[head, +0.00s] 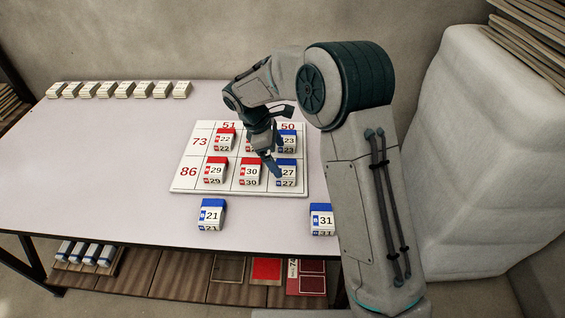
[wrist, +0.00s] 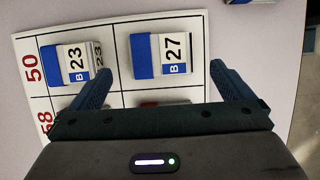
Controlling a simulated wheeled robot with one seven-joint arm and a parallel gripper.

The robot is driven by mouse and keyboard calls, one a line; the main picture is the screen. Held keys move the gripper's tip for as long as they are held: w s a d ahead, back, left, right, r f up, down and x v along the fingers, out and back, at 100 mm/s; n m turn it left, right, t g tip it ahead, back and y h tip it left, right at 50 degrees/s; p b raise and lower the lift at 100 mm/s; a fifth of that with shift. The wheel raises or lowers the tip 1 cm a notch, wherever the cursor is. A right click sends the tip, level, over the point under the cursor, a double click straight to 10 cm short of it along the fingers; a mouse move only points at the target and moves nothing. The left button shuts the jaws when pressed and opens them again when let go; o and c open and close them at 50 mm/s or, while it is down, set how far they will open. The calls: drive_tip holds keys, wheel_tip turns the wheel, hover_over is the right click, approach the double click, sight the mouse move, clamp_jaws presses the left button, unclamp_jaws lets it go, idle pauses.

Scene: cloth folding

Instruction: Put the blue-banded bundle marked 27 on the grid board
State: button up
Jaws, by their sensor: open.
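The blue-banded bundle marked 27 (head: 286,178) sits on the grid board (head: 185,183), in the right-hand column of the row marked 86. In the wrist view, bundle 27 (wrist: 175,52) lies upright in its cell, with its blue band to the left of the number. My gripper (head: 272,155) is over the right part of the board, close to bundle 27. Its two fingers show open in the wrist view (wrist: 162,72), one on each side of the bundle's position, with nothing held between them. Whether a finger touches the bundle cannot be told.
Bundles 22 (head: 224,141), 29 (head: 214,172), 30 (head: 250,173) and 23 (head: 289,143) stand on the board, another partly hidden by my gripper. Blue bundles 21 (head: 211,215) and 31 (head: 322,220) stand on the table in front. A row of pale bundles (head: 124,90) lines the back left.

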drive_tip(key=v, duration=0.7)
drive_tip(key=s+d+r+m, duration=0.4)
drive_tip(key=d, duration=0.3)
drive_tip(key=s+d+m+t+y, duration=0.1)
drive_tip(key=s+d+m+y, duration=0.1)
drive_tip(key=s+d+m, duration=0.4)
drive_tip(key=s+d+r+m+t+y, duration=0.1)
drive_tip(key=s+d+m, duration=0.6)
drive_tip(key=s, duration=0.8)
drive_tip(key=shift+s+r+m+y, duration=0.15)
drive_tip(key=shift+r+m+y, duration=0.2)
drive_tip(key=shift+y, duration=0.45)
drive_tip(key=shift+f, duration=0.1)
wheel_tip(320, 180, up, 7)
drive_tip(key=p, duration=0.7)
drive_tip(key=shift+d+t, duration=0.15)
drive_tip(key=shift+t, duration=0.25)
